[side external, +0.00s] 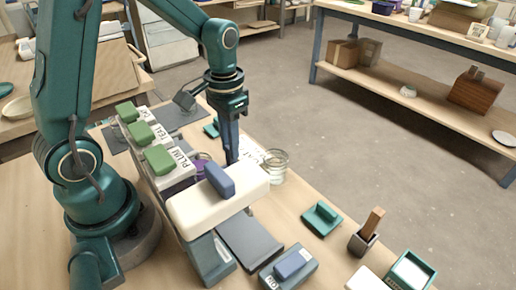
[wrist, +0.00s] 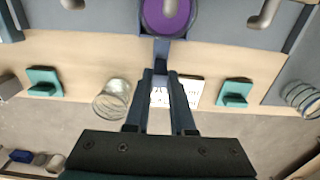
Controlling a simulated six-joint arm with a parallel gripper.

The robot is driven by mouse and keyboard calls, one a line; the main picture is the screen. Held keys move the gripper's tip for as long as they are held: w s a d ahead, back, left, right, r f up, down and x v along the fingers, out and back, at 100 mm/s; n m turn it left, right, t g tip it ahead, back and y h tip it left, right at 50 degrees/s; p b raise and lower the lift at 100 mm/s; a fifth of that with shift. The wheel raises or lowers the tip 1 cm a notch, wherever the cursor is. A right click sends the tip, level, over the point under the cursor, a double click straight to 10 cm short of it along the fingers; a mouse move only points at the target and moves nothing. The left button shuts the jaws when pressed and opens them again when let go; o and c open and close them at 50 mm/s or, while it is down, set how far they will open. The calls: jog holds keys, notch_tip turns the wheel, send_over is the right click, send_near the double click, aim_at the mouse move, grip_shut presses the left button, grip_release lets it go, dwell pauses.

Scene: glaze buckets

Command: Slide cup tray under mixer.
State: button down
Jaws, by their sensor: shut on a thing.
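The cup tray, dark blue, shows in the wrist view as a narrow handle (wrist: 162,52) below a round cup of purple glaze (wrist: 166,16). My gripper (wrist: 162,76) is shut on this handle at the table's edge side. In the side view my gripper (side external: 230,160) points down behind the mixer (side external: 230,205), a machine with a cream top and a blue lever. The purple cup (side external: 201,160) shows only partly there, behind the mixer top. The tray itself is mostly hidden in the side view.
Dispensers with green tops (side external: 160,160) stand left of my gripper. A glass jar (side external: 273,166) stands close on the right, and a white card (wrist: 190,92) lies near my fingers. A dark plate (side external: 250,243) lies in front. A teal block (side external: 322,218) sits toward the table's right edge.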

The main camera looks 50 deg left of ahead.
jog(key=shift+d, duration=5.5)
jog(key=shift+d, duration=2.4)
jog(key=c, duration=0.8)
grip_release()
jog(key=shift+c, duration=0.2)
notch_tip(320, 180, up, 7)
